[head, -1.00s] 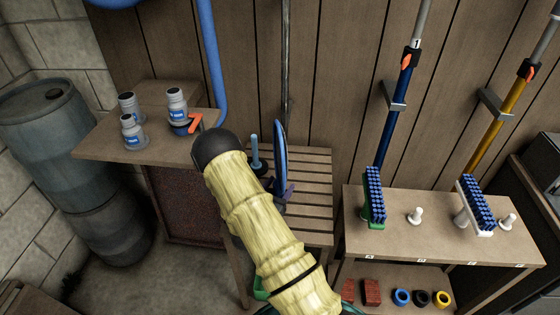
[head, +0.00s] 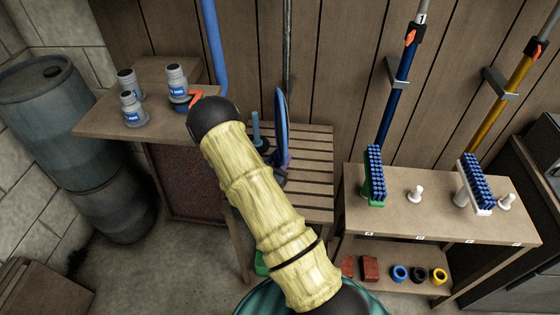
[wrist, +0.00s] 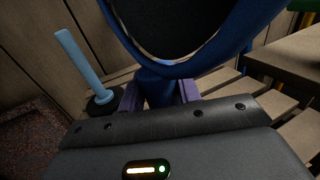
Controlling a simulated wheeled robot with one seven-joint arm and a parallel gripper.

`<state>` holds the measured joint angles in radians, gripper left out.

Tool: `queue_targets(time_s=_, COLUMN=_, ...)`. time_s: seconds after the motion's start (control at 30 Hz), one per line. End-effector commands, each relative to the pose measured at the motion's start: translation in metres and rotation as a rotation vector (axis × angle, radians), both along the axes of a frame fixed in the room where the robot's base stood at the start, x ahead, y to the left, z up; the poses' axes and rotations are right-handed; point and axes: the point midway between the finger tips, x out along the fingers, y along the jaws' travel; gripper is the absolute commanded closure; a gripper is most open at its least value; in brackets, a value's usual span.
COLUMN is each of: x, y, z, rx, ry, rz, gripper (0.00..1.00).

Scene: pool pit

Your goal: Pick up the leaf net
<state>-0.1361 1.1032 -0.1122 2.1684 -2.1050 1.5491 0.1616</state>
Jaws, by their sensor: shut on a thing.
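The leaf net (head: 280,118) has a blue hoop and dark mesh. It stands edge-on over the slatted bench in the head view, left of the middle of the back wall. In the wrist view its blue rim (wrist: 205,62) and black mesh fill the upper middle. My gripper (head: 285,163) is partly hidden behind my arm in the head view. Its purple fingers (wrist: 158,93) are shut on the blue neck below the hoop. I cannot clearly see whether the net touches the bench.
A light-blue stick with a black base (wrist: 78,62) stands close left of the net on the slatted bench (head: 310,185). Bottles (head: 178,85) stand on the left table. A table with brushes (head: 375,175) is at right. Poles lean on the wall.

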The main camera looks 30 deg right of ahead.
Motion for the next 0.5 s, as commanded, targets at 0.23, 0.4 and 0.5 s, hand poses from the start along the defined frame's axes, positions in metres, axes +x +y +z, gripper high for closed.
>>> queue_targets(time_s=0.23, x=0.000, y=0.000, z=0.050, rx=-0.001, ry=-0.004, rz=0.001, gripper=0.99)
queue_targets(time_s=0.4, x=0.000, y=0.000, z=0.069, rx=-0.001, ry=-0.002, rz=0.000, gripper=0.99)
queue_targets(time_s=0.5, x=0.000, y=0.000, z=0.073, rx=-0.001, ry=-0.001, rz=0.000, gripper=0.99)
